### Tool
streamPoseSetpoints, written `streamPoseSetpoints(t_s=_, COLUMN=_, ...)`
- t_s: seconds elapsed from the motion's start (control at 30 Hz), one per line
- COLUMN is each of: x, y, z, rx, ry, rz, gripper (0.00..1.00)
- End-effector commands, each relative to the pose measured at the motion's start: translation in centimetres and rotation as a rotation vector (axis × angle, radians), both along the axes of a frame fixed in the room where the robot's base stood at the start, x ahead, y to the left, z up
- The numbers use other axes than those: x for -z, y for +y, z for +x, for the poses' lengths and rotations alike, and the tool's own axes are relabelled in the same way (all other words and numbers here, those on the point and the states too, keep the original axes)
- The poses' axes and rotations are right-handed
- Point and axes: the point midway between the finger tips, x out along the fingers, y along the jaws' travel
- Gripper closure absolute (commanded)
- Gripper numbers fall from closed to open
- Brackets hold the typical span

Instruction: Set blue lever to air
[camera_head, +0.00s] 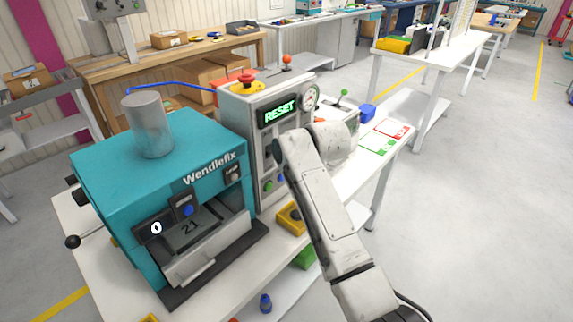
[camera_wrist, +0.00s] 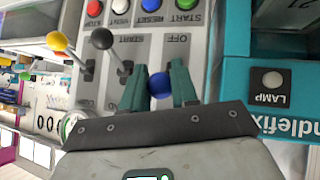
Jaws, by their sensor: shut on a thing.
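The blue lever's round knob (camera_wrist: 160,85) shows in the wrist view, between the two teal fingers of my gripper (camera_wrist: 159,88). My gripper is shut on this knob, in front of the grey control panel (camera_wrist: 142,50). The lever's shaft and slot are mostly hidden by the knob and fingers, so its exact setting cannot be read. An upside-down OFF label is near it. No air label is readable.
A black-knobbed lever (camera_wrist: 102,38) and a yellow-knobbed lever (camera_wrist: 57,41) stand left of my gripper in the wrist view. Several buttons line the panel's top edge there. The teal Wendlefix machine (camera_head: 205,160) stands left of the panel. Open floor lies to the right.

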Motion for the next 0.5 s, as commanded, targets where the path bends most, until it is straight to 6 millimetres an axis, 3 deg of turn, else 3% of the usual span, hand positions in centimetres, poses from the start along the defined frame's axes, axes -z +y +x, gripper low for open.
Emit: streamPoseSetpoints(t_s=0.5, x=-0.95, y=-0.06, z=0.39, rx=0.001, ry=0.077, rz=-0.102, gripper=1.00)
